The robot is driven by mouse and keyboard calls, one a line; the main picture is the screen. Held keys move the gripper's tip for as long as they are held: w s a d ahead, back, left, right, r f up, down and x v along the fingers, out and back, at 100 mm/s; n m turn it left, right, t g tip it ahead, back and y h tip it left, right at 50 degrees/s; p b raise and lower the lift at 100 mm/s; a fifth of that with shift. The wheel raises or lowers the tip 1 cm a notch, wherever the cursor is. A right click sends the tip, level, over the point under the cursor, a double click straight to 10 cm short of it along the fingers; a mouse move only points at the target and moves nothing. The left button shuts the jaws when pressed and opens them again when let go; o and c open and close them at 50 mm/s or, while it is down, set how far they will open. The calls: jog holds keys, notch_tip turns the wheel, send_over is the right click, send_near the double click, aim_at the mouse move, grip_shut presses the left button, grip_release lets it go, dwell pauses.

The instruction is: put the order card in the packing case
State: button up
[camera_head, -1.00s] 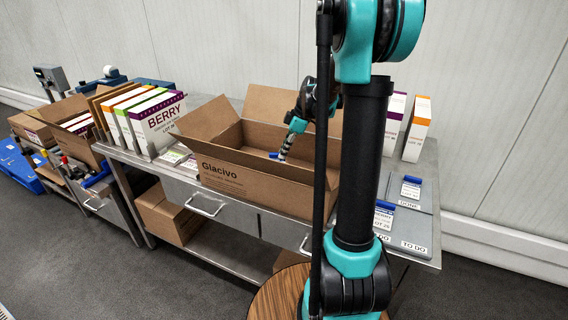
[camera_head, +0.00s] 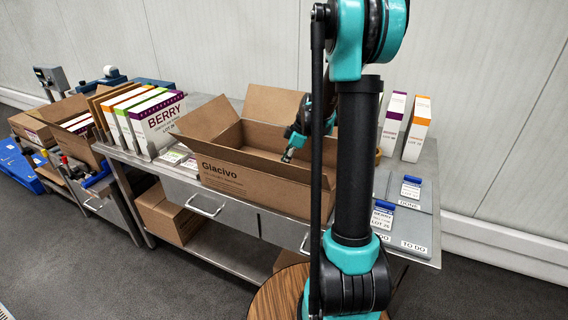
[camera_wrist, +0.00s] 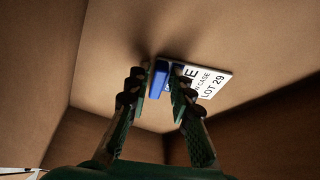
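The packing case (camera_head: 240,185) is an open brown carton marked Glacivo, standing on the steel bench with its flaps up. The order card (camera_wrist: 208,82) is white with a blue grip (camera_wrist: 160,79) and reads "LOT 29". In the wrist view it lies on the case floor. My gripper (camera_head: 288,156) is over the case opening; in the wrist view its two fingers (camera_wrist: 160,84) stand apart, with the blue grip visible beyond and between them. The gripper looks open and empty. The case's front wall hides the card in the head view.
Blue-topped cards lie on the DONE tray (camera_head: 425,204) and the TO DO tray (camera_head: 410,228) at right. Upright flavour boxes, including BERRY (camera_head: 160,123), stand left of the case; more boxes (camera_head: 417,130) stand behind the trays. My arm blocks part of the case's right side.

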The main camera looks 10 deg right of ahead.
jog(key=shift+o, duration=0.7)
jog(key=shift+r, duration=0.15)
jog(key=v, duration=1.2)
jog(key=shift+c, duration=0.2)
